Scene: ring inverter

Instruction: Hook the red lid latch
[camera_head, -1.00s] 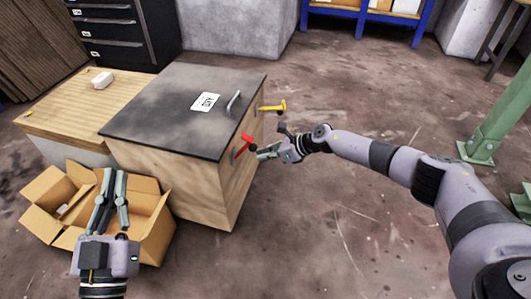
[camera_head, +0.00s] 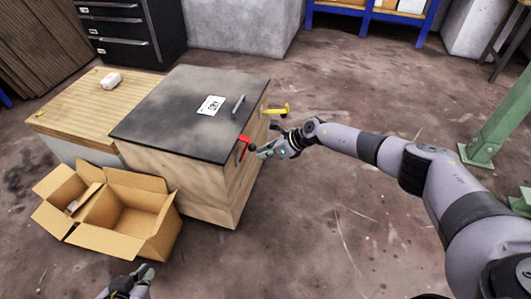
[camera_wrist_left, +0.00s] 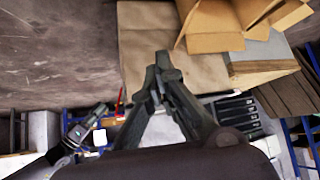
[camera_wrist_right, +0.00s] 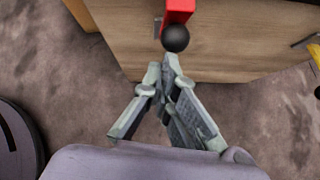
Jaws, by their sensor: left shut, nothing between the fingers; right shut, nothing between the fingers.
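The red lid latch (camera_head: 243,147) is on the side of the wooden box (camera_head: 175,178), just below its dark lid (camera_head: 185,118). In the right wrist view the red latch (camera_wrist_right: 178,12) ends in a black ball knob (camera_wrist_right: 175,38). My right gripper (camera_head: 262,152) is shut and empty beside the latch; its fingertips (camera_wrist_right: 160,65) are just short of the knob, with a small gap visible. Whether the latch is hooked cannot be told. My left gripper (camera_head: 146,270) is low at the picture's bottom edge, shut and empty; its fingertips also show in the left wrist view (camera_wrist_left: 162,65).
A yellow latch (camera_head: 279,110) sticks out farther along the same side. A grey handle (camera_head: 239,104) and a label (camera_head: 210,105) are on the lid. An open cardboard box (camera_head: 115,215) stands in front left. The floor right of the wooden box is clear except for my right arm.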

